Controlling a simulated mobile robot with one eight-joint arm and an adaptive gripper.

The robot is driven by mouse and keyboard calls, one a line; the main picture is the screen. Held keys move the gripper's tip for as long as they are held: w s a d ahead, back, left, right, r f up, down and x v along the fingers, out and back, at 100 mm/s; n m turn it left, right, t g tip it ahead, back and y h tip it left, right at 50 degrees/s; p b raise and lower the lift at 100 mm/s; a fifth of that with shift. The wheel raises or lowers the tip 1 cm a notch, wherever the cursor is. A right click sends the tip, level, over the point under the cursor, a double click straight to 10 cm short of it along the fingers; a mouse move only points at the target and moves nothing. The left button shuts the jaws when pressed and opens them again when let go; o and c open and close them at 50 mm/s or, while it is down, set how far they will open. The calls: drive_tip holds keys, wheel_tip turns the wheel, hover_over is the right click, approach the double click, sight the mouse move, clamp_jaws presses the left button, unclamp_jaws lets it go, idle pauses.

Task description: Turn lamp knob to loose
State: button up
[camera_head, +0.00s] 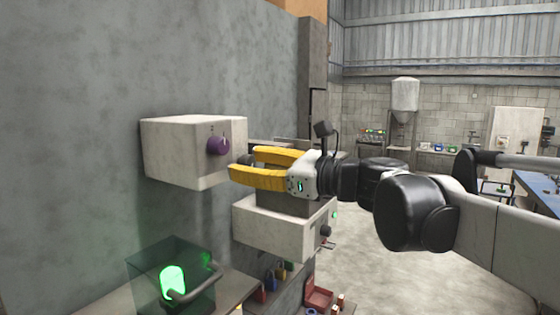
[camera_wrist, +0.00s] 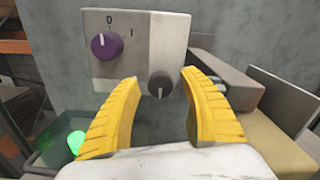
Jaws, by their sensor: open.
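A pale box (camera_head: 175,150) on the grey wall carries a purple knob (camera_head: 218,145) and a smaller dark grey knob. In the wrist view, the purple knob (camera_wrist: 104,46) sits below the marks 0 and I, its white pointer up near the 0. The dark grey knob (camera_wrist: 159,86) is lower right, with a roughly vertical pale line. No label shows which is the lamp knob. My gripper (camera_head: 244,163) has yellow fingers, open and empty. In the wrist view, its fingertips (camera_wrist: 160,78) stand either side of the grey knob; contact cannot be told.
A green light (camera_head: 172,283) glows inside a clear box with a handle (camera_head: 195,290) at lower left; it also shows in the wrist view (camera_wrist: 76,142). A second pale box (camera_head: 275,228) is below my gripper. Coloured padlocks (camera_head: 270,280) are lower. Open floor lies right.

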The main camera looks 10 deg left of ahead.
clamp_jaws()
drive_tip(key=shift+n, duration=0.3)
drive_tip(key=n, duration=0.4)
drive_tip(key=shift+n, duration=0.3)
drive_tip(key=n, duration=0.4)
drive_tip(key=shift+n, duration=0.3)
drive_tip(key=n, duration=0.5)
drive_tip(key=shift+b, duration=0.35)
drive_tip(key=n, duration=0.5)
drive_tip(key=shift+n, duration=0.3)
